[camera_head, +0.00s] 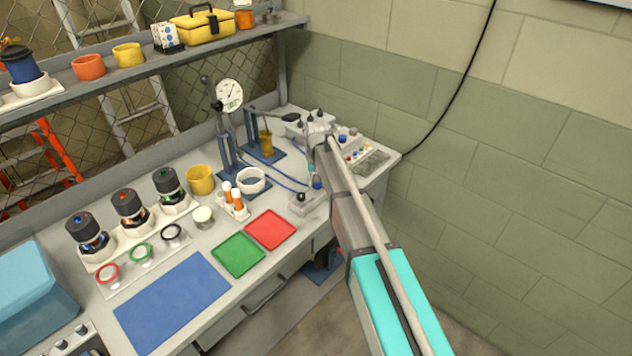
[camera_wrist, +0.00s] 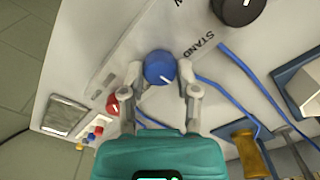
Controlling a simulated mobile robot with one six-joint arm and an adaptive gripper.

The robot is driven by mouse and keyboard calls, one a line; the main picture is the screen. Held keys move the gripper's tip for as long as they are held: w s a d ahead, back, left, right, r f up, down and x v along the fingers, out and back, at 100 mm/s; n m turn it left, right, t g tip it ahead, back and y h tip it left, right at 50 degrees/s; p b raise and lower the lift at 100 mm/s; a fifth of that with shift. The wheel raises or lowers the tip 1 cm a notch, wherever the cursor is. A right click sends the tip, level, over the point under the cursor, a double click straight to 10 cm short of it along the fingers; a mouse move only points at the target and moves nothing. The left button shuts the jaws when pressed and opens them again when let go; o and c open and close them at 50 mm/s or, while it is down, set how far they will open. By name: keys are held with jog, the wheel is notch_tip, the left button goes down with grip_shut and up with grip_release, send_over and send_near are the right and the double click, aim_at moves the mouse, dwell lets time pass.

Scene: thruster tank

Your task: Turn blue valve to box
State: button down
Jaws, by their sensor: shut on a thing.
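The blue valve (camera_wrist: 160,68) is a round blue knob with a short white pointer line, at upper centre in the wrist view. The line points toward the lower right of that view. My gripper (camera_wrist: 161,76) is shut on the knob, one finger on its left side and one on its right. I see no box label clearly. In the head view my arm reaches to the bench's far right, and its links hide much of the panel there.
A black knob (camera_wrist: 238,10) is above right in the wrist view, and a red knob (camera_wrist: 112,105) is left of my gripper. Blue hoses (camera_wrist: 240,75) run at right. Red (camera_head: 270,229) and green (camera_head: 238,254) trays lie on the bench.

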jog(key=shift+c, duration=1.7)
grip_release()
jog(key=shift+r, duration=0.1)
